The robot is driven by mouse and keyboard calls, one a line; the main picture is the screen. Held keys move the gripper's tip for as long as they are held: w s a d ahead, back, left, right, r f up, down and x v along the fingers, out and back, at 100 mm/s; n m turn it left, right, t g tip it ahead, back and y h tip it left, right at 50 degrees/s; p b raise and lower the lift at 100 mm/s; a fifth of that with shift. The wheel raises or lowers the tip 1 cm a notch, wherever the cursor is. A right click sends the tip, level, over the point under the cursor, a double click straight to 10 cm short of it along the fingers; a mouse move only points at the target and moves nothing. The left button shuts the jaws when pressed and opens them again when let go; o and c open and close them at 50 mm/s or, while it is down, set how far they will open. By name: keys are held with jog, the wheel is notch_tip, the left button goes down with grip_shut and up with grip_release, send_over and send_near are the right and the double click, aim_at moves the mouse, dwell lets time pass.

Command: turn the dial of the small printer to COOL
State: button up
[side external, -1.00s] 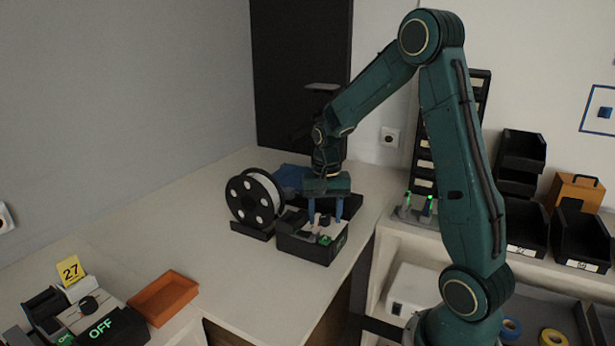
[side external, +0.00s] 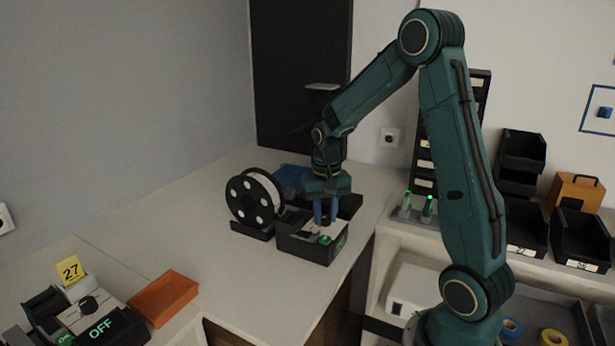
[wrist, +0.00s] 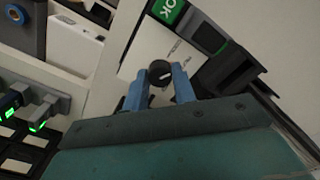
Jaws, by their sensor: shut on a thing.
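The small printer (side external: 300,249), a dark box with a pale top and green lit parts, stands near the right edge of the counter. Its dial (wrist: 160,71) is a round black knob with a white mark, seen in the wrist view. My gripper (side external: 325,222) points down over the printer; in the wrist view its two blue fingers (wrist: 159,90) are shut on the dial from both sides. A green OK display (wrist: 170,10) shows beside the dial. Small lettering on the pale panel is too blurred to read, so I cannot tell the dial's setting.
A white filament spool (side external: 256,199) stands close left of the printer. A second device with an OFF display (side external: 103,327) and an orange tray (side external: 164,297) are at the front left. The counter's middle is clear.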

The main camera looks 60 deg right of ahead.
aim_at(325, 217)
jog(key=n, duration=0.6)
dwell(0.6)
jog(key=o, duration=1)
jog(key=shift+r, duration=0.1)
notch_tip(325, 217, up, 14)
jog(key=shift+f, duration=0.15)
